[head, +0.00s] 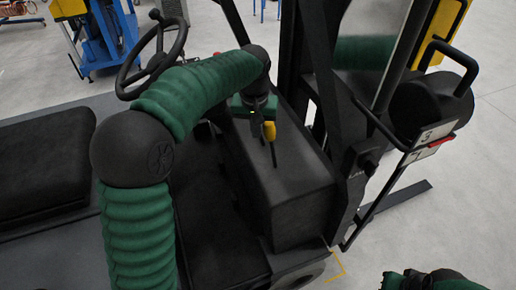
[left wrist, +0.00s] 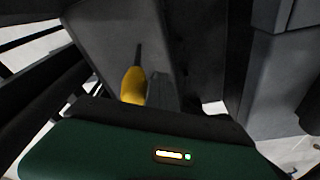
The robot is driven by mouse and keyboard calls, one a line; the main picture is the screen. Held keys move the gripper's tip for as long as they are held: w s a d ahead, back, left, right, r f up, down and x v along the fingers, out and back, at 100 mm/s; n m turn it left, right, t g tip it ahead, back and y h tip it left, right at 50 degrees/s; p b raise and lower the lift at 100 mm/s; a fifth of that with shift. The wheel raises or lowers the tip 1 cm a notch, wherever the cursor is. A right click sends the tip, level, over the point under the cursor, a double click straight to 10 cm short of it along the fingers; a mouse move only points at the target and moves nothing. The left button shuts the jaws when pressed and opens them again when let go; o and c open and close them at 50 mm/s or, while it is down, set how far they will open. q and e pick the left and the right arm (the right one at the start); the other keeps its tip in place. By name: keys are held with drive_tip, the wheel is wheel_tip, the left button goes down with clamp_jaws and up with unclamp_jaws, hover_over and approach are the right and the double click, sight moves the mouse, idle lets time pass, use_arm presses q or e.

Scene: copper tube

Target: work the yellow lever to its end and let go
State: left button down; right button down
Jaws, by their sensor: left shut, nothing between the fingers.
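The yellow lever (head: 269,131) shows as a small yellow grip with a thin dark rod, against the dark box-shaped housing of the vehicle. In the left wrist view the yellow lever (left wrist: 133,87) stands just beyond the gripper's body, left of the middle. My left gripper (head: 259,112) hangs from above right at the lever and partly covers it. Its dark fingers (left wrist: 160,91) are shut with nothing between them, just right of the yellow grip; whether they touch it I cannot tell. My right gripper is not in view.
A steering wheel (head: 153,55) stands behind my left arm, and a black seat (head: 40,155) is at the left. Dark mast posts (head: 330,85) rise close to the right of the gripper. Grey floor (head: 470,200) lies open at the right.

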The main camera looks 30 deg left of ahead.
use_arm(q)
drive_tip(key=s+a, duration=0.1)
drive_tip(key=s, duration=0.1)
drive_tip(key=s+a+b, duration=0.1)
drive_tip(key=s+a, duration=0.1)
drive_tip(key=shift+a, duration=0.25)
drive_tip(key=shift+r, duration=0.15)
wheel_tip(320, 180, up, 8)
drive_tip(key=p, duration=0.6)
drive_tip(key=shift+p, duration=0.4)
